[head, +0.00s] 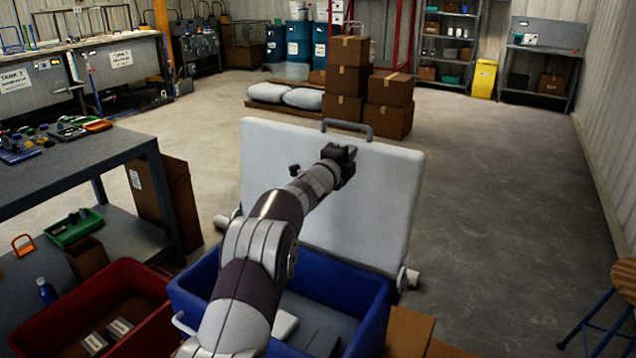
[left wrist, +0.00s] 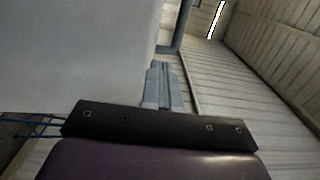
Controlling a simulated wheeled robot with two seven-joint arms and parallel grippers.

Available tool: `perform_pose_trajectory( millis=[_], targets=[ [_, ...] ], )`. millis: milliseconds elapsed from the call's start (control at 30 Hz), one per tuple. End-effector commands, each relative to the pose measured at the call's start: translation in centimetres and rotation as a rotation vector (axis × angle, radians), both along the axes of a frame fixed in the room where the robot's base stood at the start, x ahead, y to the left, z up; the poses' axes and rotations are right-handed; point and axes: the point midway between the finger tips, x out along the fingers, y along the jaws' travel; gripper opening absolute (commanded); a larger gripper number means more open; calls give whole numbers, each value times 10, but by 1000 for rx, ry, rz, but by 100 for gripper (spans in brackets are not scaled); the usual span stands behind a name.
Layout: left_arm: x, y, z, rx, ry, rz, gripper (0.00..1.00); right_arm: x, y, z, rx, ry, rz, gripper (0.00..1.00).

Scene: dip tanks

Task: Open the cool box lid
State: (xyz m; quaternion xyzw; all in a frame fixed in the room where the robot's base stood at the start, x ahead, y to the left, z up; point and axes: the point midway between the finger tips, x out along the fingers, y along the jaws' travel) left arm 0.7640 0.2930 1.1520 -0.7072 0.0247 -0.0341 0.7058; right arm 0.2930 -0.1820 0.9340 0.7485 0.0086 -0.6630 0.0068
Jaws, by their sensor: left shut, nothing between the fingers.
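The cool box (head: 335,323) is a blue open-topped tub at the bottom centre of the head view. Its white lid (head: 385,205) stands raised at the box's far side, leaning back a little, so the inside shows. A grey handle (head: 347,128) sits on the lid's top edge. My left gripper (head: 345,153) is shut and empty in front of the lid's inner face, just below the handle; I cannot tell whether it touches the lid. In the left wrist view the shut fingers (left wrist: 160,85) are beside the pale lid (left wrist: 75,50). My right gripper is not in view.
A red crate (head: 150,283) stands left of the cool box, near a workbench (head: 75,175). Cardboard boxes (head: 347,80) are stacked beyond the lid. A stool (head: 622,272) is at the right edge. The floor (head: 490,200) right of the lid is clear.

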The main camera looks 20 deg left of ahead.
Motion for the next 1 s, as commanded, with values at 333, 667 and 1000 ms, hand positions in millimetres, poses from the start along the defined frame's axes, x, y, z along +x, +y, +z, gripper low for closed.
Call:
perform_pose_trajectory(
  millis=[333,667,1000],
  targets=[
    [-63,6,6,1,-2,2,0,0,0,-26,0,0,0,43],
    [-97,8,12,1,-1,0,0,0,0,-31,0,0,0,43],
    [-179,33,-129,-762,536,482,0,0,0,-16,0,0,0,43]
  ],
)
